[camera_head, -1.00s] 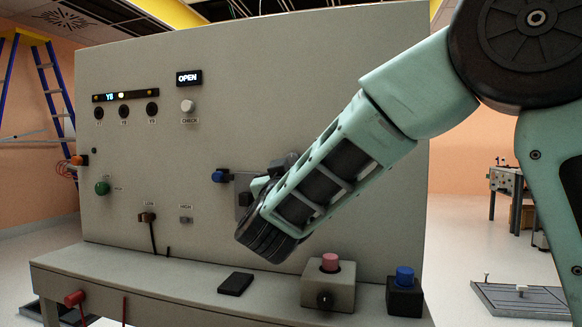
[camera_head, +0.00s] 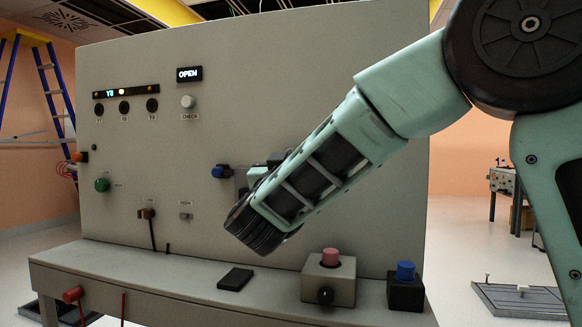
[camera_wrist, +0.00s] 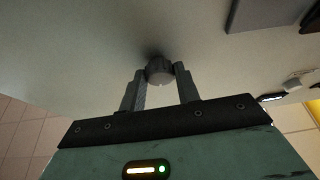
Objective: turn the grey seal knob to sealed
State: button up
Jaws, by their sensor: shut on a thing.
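The grey seal knob (camera_wrist: 159,72) is a small round knob on the pale panel (camera_head: 330,60). In the wrist view my gripper (camera_wrist: 160,69) has one finger on each side of it and is shut on it. In the head view my arm hides the knob and the fingertips. A dark display (camera_head: 189,74) high on the panel reads OPEN.
A blue knob (camera_head: 220,171) sits on the panel just left of my wrist. Below, the ledge holds a black pad (camera_head: 235,279), a pink button box (camera_head: 329,280) and a blue button box (camera_head: 405,290). White (camera_head: 187,102) and green (camera_head: 102,185) knobs stand farther left.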

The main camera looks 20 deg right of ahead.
jog(key=shift+w+a+r+m+g+h+b, duration=0.15)
jog(key=shift+m+g+h+b, duration=0.35)
jog(key=shift+m+g+b, duration=1.9)
jog(key=shift+a+m+g+h+b, duration=0.15)
jog(key=shift+m+g+h, duration=0.3)
jog(key=shift+m, duration=4)
jog(key=shift+w+a+r+m+g+h+b, duration=0.1)
jog(key=shift+m+g+h+b, duration=0.85)
jog(key=shift+m, duration=2.5)
jog(key=shift+g+y+b, duration=0.4)
jog(key=shift+g, duration=0.1)
jog(key=o, duration=1)
jog(key=shift+r, duration=0.1)
jog(key=p+v, duration=0.3)
jog(key=v, duration=1.4)
jog(key=shift+s+a, duration=0.15)
